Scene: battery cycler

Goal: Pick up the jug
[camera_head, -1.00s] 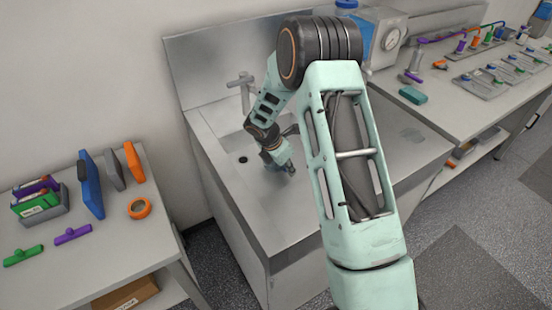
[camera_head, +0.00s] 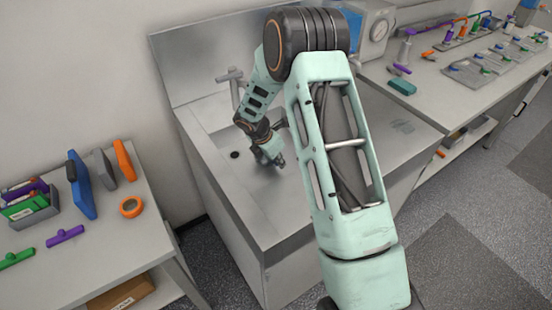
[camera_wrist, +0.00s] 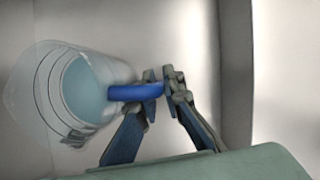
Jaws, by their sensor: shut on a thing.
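The jug (camera_wrist: 112,72) is clear, with pale blue contents and a solid blue handle (camera_wrist: 135,92). In the wrist view it appears tilted at the left, its handle pointing right toward my fingers. My gripper (camera_wrist: 160,82) is shut on the blue handle, with the fingertips at its outer end. In the head view my gripper (camera_head: 276,160) is low inside the sink (camera_head: 216,117), right of the drain hole. The jug cannot be made out in the head view; my arm covers part of the basin.
A faucet (camera_head: 231,88) stands at the sink's back edge, close to my arm. Pale basin walls surround the jug in the wrist view. A table (camera_head: 150,225) with folders and tape is at left; a bench (camera_head: 470,95) with trays is at right.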

